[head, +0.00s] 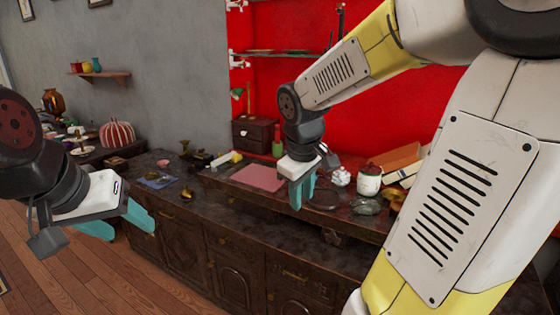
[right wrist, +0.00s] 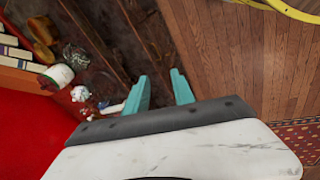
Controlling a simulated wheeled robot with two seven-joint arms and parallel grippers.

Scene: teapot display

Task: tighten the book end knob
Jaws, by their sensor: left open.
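Several books (head: 402,160) stand and lean at the right end of the dark sideboard, partly hidden by my right arm. They also show at the left edge of the right wrist view (right wrist: 14,52). I cannot make out a book end or its knob among them. My right gripper (head: 302,190) has teal fingers that point down over the sideboard's front part, left of the books. Its fingers are apart and empty in the right wrist view (right wrist: 160,90). My left gripper (head: 122,224) is open and empty, in front of the sideboard at the left.
On the sideboard (head: 225,200) are a white jar (head: 368,182), a glass piece (head: 365,206), a crumpled white-red item (head: 340,176), a pink sheet (head: 258,177) and a small drawer box (head: 255,134). A striped red vase (head: 117,135) stands far left. Wooden floor lies in front.

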